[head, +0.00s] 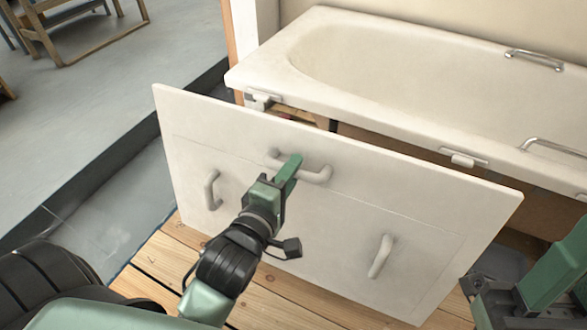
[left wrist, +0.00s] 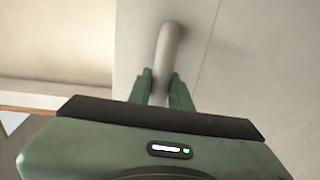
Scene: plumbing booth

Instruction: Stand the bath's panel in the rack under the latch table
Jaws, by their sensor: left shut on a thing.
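The bath's panel (head: 330,222) is a large white board with several grey handles, one upper and lower ones at the sides. It stands tilted in front of the bath, apart from its open front. My left gripper (head: 290,172) is shut on the upper handle (head: 318,174). In the left wrist view the fingers (left wrist: 161,88) sit on both sides of the handle (left wrist: 168,48). Part of my right gripper (head: 548,275) shows at the lower right edge, cut off by the frame. The rack and the latch table are not in view.
The white bath (head: 400,75) with metal grab rails (head: 533,58) stands behind the panel. Latches (head: 463,160) hang under its rim. Wooden decking (head: 165,262) lies below, with a dark step edge at left. Wooden furniture (head: 85,30) stands at the far left on grey floor.

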